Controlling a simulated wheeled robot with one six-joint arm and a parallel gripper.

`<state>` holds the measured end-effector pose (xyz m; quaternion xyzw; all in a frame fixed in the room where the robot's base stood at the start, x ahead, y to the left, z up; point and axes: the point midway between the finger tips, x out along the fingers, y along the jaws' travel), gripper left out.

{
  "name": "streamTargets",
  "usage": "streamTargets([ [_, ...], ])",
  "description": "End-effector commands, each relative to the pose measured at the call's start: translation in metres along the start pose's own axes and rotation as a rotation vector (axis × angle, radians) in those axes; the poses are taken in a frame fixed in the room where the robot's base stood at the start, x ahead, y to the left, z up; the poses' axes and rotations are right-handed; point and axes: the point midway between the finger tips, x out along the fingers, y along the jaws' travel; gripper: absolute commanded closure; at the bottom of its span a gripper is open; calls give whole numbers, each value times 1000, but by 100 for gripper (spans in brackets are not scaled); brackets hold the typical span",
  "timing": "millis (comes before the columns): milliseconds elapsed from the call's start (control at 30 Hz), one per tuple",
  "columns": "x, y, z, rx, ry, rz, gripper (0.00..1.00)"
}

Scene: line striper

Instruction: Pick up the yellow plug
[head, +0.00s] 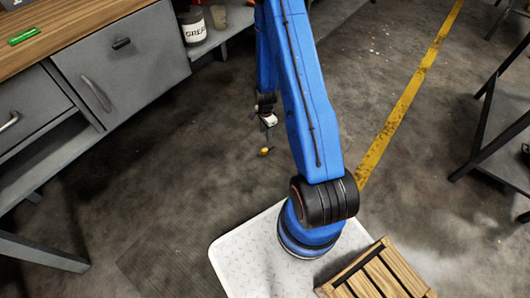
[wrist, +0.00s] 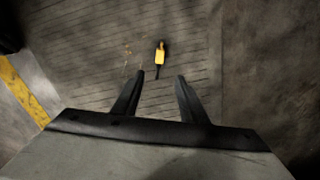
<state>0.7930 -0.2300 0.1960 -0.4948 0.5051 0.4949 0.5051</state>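The yellow plug (wrist: 160,56) shows in the wrist view, just beyond my gripper's fingertips and roughly in line with the gap between them. It has a dark end toward me and looks to be over the dark ribbed floor mat. In the head view a small yellow thing, likely the plug (head: 264,152), shows just below my gripper (head: 267,140). My gripper, also in the wrist view (wrist: 159,78), has its two black fingers apart with nothing between them. I cannot tell the exact height of the fingers above the plug.
A grey workbench (head: 140,62) with drawers stands at the left, with a grease tub (head: 194,28) on a shelf behind it. A wooden crate (head: 372,274) sits at the lower right. A dark metal rack (head: 490,125) stands at the right. A yellow floor line (head: 408,95) crosses open floor.

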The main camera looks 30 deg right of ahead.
Motion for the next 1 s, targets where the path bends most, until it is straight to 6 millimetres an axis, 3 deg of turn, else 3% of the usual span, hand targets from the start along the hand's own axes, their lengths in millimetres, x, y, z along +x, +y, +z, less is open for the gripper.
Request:
streamTargets([
  [600,87,1,1,-2,0,2,61],
  [1000,109,0,1,-2,0,0,61],
])
